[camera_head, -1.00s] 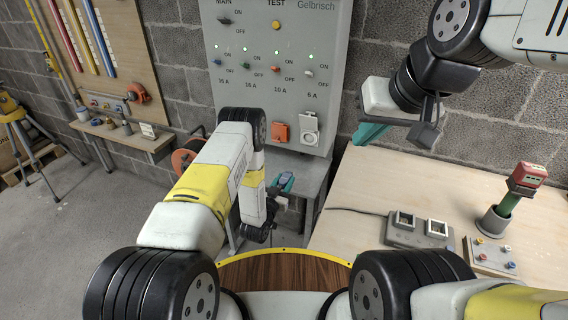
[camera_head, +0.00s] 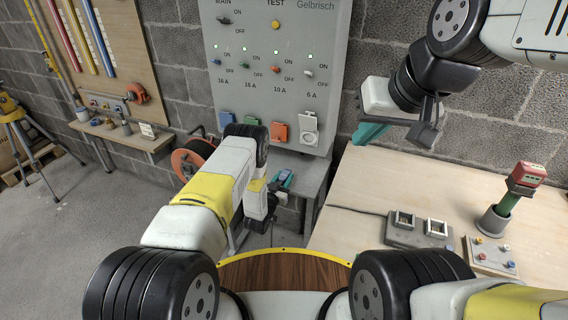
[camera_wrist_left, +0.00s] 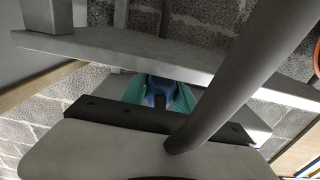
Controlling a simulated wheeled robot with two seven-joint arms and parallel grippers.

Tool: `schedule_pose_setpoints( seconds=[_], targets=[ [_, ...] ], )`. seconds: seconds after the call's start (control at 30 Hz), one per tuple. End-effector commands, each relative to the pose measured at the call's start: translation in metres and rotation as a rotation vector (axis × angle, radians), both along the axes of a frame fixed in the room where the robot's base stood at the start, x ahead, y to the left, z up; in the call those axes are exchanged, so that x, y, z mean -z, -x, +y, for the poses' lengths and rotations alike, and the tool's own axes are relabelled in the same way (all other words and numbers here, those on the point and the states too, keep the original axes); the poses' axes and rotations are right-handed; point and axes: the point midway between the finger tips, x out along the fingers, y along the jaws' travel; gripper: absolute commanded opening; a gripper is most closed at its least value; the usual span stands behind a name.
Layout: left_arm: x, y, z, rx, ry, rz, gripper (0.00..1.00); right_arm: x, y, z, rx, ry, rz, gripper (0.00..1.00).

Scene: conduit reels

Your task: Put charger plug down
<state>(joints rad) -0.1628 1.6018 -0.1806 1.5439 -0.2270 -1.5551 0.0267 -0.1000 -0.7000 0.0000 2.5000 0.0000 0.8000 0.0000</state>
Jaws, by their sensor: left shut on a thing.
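My left gripper (camera_head: 283,179) has teal fingers and is shut on the charger plug, a small dark blue piece (camera_head: 285,175). It is low in front of the wall panel, by the grey ledge (camera_head: 311,172). In the left wrist view the plug (camera_wrist_left: 158,90) shows blue between the teal fingers (camera_wrist_left: 185,98), partly hidden by my wrist. I cannot tell whether the plug touches the ledge. My right gripper (camera_head: 369,132) hangs over the back left of the wooden bench; its finger gap is not clear.
The grey panel (camera_head: 262,95) carries switches and blue, green, orange and white sockets. An orange-rimmed reel (camera_head: 190,160) stands left of my left arm. The bench (camera_head: 440,190) holds a double socket box (camera_head: 418,231) and a grey cup (camera_head: 493,220) with a green-and-red tool. Its middle is clear.

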Motion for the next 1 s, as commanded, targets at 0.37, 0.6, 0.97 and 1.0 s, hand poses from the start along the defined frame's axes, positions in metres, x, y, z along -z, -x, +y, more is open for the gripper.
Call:
schedule_pose_setpoints(
  seconds=[0.37,0.6,0.97,1.0],
  targets=[
    [0.01,0.0,0.0,-0.001,0.0,0.0,0.41,0.0,0.0,0.0,0.0,0.0,0.0,0.0],
    [0.01,0.0,0.0,0.0,0.0,0.0,0.57,0.0,0.0,0.0,0.0,0.0,0.0,0.0],
    [0.0,0.01,0.004,-0.001,-0.001,0.004,0.57,0.0,0.0,0.0,0.0,0.0,0.0,0.0],
    [0.001,0.017,0.008,-0.001,0.0,0.005,0.57,0.0,0.0,0.0,0.0,0.0,0.0,0.0]
  ],
)
